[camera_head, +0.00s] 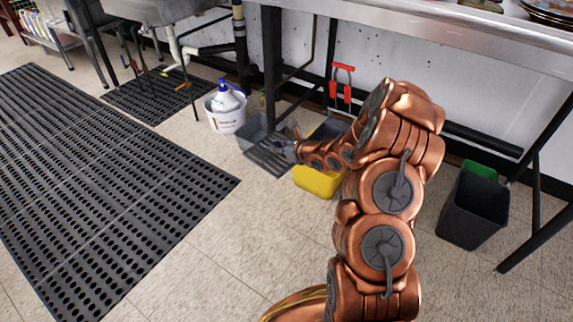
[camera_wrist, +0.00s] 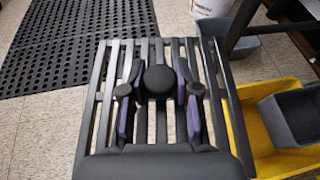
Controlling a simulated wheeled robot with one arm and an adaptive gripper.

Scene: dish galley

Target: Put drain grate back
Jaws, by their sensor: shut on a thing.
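The drain grate (camera_wrist: 238,108) is a dark rectangular grid of parallel slats, and it fills the middle of the wrist view. It also shows in the head view as a dark slatted panel (camera_head: 268,163) beyond my forearm. My gripper (camera_wrist: 160,98) is shut on the grate, with its purple-padded fingers on either side of a dark round part near the middle. Light tiled floor shows between the slats, and the grate appears held above it. In the head view my gripper (camera_head: 291,150) is small and partly hidden by the arm. I cannot make out a drain opening in either view.
A white bucket (camera_head: 226,121) holding a bottle and a grey bin (camera_head: 250,133) stand beyond the grate. A yellow bucket (camera_head: 318,182) is close on its right. Perforated black mats (camera_head: 90,165) lie left. A black bin (camera_head: 472,212) stands right, below the steel counter (camera_head: 450,32).

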